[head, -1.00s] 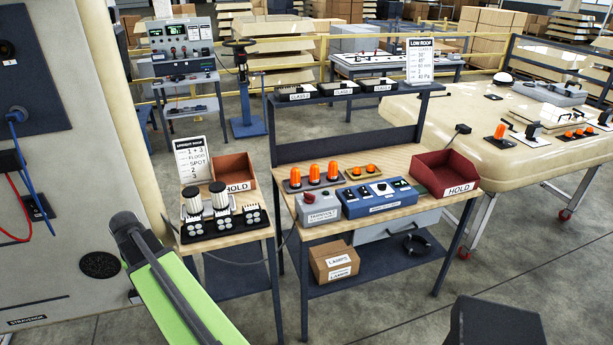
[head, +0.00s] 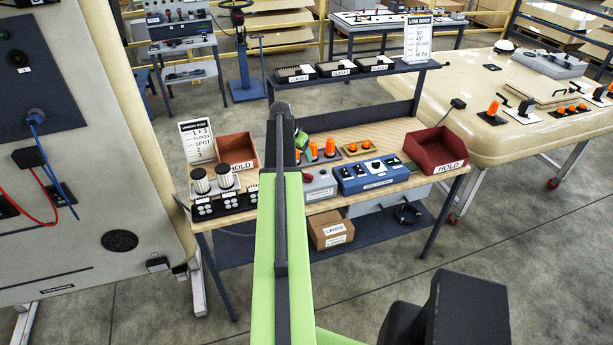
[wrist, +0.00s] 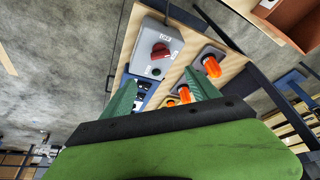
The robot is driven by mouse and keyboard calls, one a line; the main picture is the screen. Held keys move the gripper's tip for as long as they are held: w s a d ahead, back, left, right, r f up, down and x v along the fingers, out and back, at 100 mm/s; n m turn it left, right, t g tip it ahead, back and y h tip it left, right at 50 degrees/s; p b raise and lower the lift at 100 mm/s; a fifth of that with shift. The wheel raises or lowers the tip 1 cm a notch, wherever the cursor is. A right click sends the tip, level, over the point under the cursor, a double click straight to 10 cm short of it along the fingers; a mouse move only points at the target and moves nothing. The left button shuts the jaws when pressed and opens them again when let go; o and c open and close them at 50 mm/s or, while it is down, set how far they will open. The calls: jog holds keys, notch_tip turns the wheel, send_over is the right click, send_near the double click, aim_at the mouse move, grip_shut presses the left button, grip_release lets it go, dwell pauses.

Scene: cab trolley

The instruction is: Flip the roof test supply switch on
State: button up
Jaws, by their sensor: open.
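A grey control box (head: 319,185) with a red knob on its top stands at the front of the wooden bench, left of a blue switch box (head: 372,173). In the wrist view the grey box (wrist: 180,38) shows the red knob (wrist: 160,50), a small dark round lamp or button and lettering too small to read surely. My gripper (wrist: 162,80) is open and empty, its two green fingers apart below the knob in that picture, not touching it. In the head view my arm hides most of the gripper. I cannot tell which control is labelled roof test supply.
Orange beacons (wrist: 211,66) stand beside the grey box. A shelf (head: 405,66) with dark units rises behind.

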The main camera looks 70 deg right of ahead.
aim_at(308, 174)
jog(key=b+x, duration=1.3)
jog(key=x, duration=0.2)
jog(key=shift+d+f, duration=0.15)
jog(key=shift+f, duration=0.1)
jog(key=shift+r, duration=0.15)
